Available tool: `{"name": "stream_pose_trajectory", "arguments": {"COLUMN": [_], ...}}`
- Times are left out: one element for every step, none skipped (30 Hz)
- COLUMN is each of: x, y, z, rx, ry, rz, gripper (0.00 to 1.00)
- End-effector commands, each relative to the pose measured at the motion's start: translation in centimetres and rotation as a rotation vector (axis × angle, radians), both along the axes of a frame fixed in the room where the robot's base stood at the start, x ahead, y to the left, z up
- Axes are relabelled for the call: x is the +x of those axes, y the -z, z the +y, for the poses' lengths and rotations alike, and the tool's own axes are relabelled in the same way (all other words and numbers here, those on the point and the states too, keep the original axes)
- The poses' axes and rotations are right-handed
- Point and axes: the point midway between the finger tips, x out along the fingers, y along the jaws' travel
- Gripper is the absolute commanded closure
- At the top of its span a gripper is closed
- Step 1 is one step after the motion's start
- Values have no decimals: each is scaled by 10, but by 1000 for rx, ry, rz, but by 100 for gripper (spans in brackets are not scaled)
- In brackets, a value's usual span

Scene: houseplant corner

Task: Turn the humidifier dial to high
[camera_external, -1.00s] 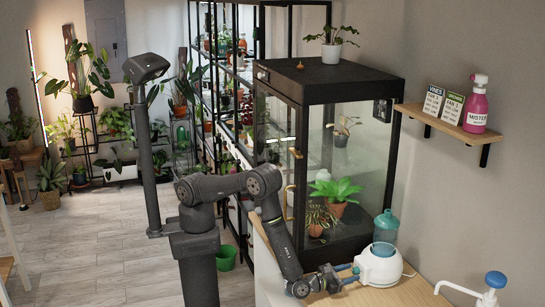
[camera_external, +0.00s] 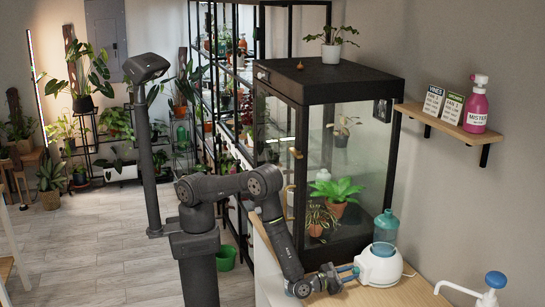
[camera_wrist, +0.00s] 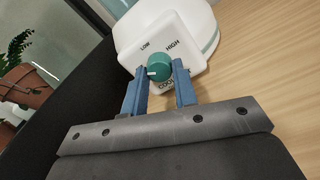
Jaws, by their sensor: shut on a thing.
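The white humidifier (camera_external: 382,268) stands on the wooden counter at the lower right, with a teal tank on top. In the wrist view its white front panel (camera_wrist: 187,36) carries the words LOW at upper left and HIGH at upper right. The teal dial (camera_wrist: 158,68) sits on this panel. Its pale pointer mark points to the left, on the LOW side and slightly downward. My gripper (camera_wrist: 160,76) has its blue fingers on either side of the dial and is shut on it. In the external view my gripper (camera_external: 347,273) reaches the humidifier's left side.
The wooden counter (camera_external: 400,292) is clear around the humidifier. A glass plant cabinet (camera_external: 330,85) stands behind it. A pump-top bottle (camera_external: 493,283) is at the lower right corner. A wall shelf (camera_external: 450,128) with two signs and a pink mister is above.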

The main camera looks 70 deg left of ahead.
Motion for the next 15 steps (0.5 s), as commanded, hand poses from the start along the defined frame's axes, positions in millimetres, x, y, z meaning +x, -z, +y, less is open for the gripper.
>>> {"name": "stream_pose_trajectory", "arguments": {"x": [0,0,0,0,0,0,0,0,0,0,0,0,0,0,0], "y": [0,0,0,0,0,0,0,0,0,0,0,0,0,0,0], "z": [0,0,0,0,0,0,0,0,0,0,0,0,0,0,0], "rx": [26,41,55,63,69,73,74,74,74,73,73,73,73,73,72], "ry": [0,0,1,1,1,1,1,1,1,1,1,1,1,1,1], "rz": [0,0,0,0,0,0,0,0,0,0,0,0,0,0,0], "gripper": [97,97,97,97,97,97,97,97,97,97,97,97,97,70,62]}}
